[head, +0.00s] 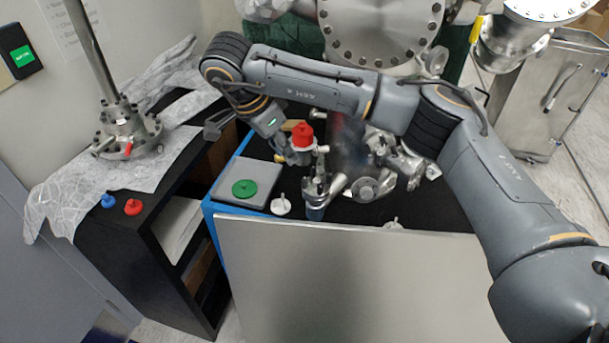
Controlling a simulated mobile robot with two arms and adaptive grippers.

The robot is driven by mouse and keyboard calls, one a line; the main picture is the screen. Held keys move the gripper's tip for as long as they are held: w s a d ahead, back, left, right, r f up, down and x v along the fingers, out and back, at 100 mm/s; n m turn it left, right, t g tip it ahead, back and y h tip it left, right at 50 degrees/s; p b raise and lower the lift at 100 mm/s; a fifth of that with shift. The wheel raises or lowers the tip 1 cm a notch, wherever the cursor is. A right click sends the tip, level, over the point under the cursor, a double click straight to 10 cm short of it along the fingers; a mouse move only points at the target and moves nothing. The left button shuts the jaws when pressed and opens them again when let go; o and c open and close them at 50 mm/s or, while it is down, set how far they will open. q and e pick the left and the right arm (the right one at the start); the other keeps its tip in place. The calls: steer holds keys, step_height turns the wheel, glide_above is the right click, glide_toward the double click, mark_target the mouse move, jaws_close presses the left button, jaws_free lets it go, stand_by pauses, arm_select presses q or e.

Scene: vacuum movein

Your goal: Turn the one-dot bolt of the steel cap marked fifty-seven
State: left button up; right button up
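My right gripper (287,150) points down from its folded wrist, just left of a red knob (303,133) on a pale steel fitting. Its fingers are small and partly hidden, so I cannot tell whether they are open or touching the fitting. Several steel parts could be the cap: a round flange with bolts (125,130) at the left, a large bolted flange (380,28) at the top, and a small round steel part (366,189) on the dark bench. No fifty-seven mark or one-dot bolt is readable.
A grey tray (262,174) with a green disc (244,188) lies on the bench. Red (133,207) and blue (108,201) knobs sit on the black shelf unit. A steel panel (340,285) stands in front. My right arm spans the space above the bench.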

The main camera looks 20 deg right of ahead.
mark_target(304, 178)
steer(key=p+x, duration=0.1)
steer(key=x, duration=0.9)
steer(key=shift+s+d+p, duration=0.1)
steer(key=shift+d+p, duration=0.15)
steer(key=shift+p, duration=0.1)
steer(key=shift+d+f, duration=0.1)
steer(key=shift+f, duration=0.1)
arm_select(q)
steer(key=shift+d+r, duration=0.25)
steer(key=shift+r, duration=0.25)
steer(key=shift+d+r, duration=0.25)
steer(key=shift+r, duration=0.25)
steer(key=shift+a, duration=0.1)
steer(key=shift+a, duration=0.15)
arm_select(e)
jaws_close()
